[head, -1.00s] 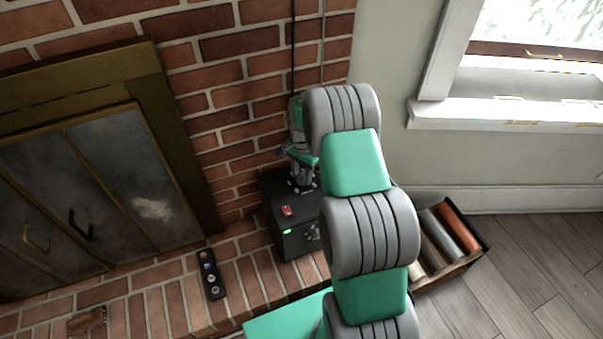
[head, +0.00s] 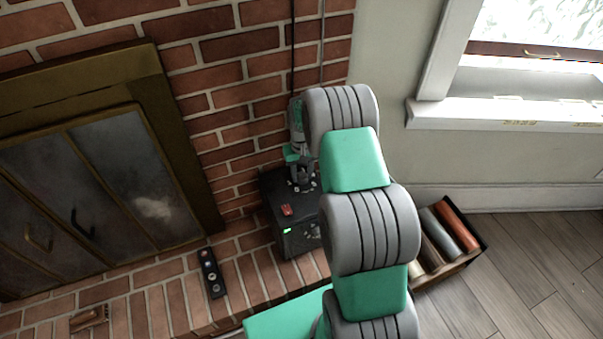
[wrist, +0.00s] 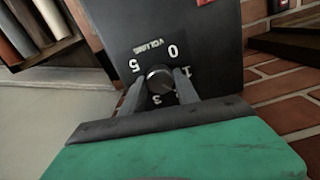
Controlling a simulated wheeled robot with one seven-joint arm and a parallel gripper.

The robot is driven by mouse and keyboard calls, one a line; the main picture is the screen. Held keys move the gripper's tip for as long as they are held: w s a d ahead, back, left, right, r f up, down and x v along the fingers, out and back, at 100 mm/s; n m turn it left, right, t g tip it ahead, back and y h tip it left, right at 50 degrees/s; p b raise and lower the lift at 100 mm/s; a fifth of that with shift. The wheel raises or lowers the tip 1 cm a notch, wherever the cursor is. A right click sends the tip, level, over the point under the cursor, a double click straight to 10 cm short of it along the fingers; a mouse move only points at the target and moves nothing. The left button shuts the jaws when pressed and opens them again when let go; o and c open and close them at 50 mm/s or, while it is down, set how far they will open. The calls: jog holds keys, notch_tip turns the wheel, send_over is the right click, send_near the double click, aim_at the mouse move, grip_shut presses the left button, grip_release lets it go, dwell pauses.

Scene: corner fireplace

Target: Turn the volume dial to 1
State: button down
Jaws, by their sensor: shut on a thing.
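The black box (head: 287,240) stands on the brick hearth beside the wall. The wrist view shows its panel (wrist: 185,40) upside down, marked VOLUME, with 0, 1, 3 and 5 legible around the round volume dial (wrist: 158,78). My gripper (wrist: 159,83) is shut on the dial, one finger on each side. The fingers partly cover the lower numbers, and I cannot tell which number the dial points to. In the head view my gripper (head: 302,184) is at the top of the box, and the dial cannot be made out.
A red switch (head: 287,210) and a lit green light (head: 287,230) are on the box. A black remote-like strip (head: 211,273) lies on the hearth to the left. A crate of coloured rolls (head: 470,262) stands to the right, below the window. Closed fireplace doors (head: 110,190) are at left.

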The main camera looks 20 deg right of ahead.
aim_at(302, 176)
jog(key=n, duration=0.4)
jog(key=shift+n, duration=2.2)
jog(key=c, duration=0.9)
grip_release()
notch_tip(302, 176, up, 8)
jog(key=shift+f+p, duration=0.1)
jog(key=shift+p, duration=0.7)
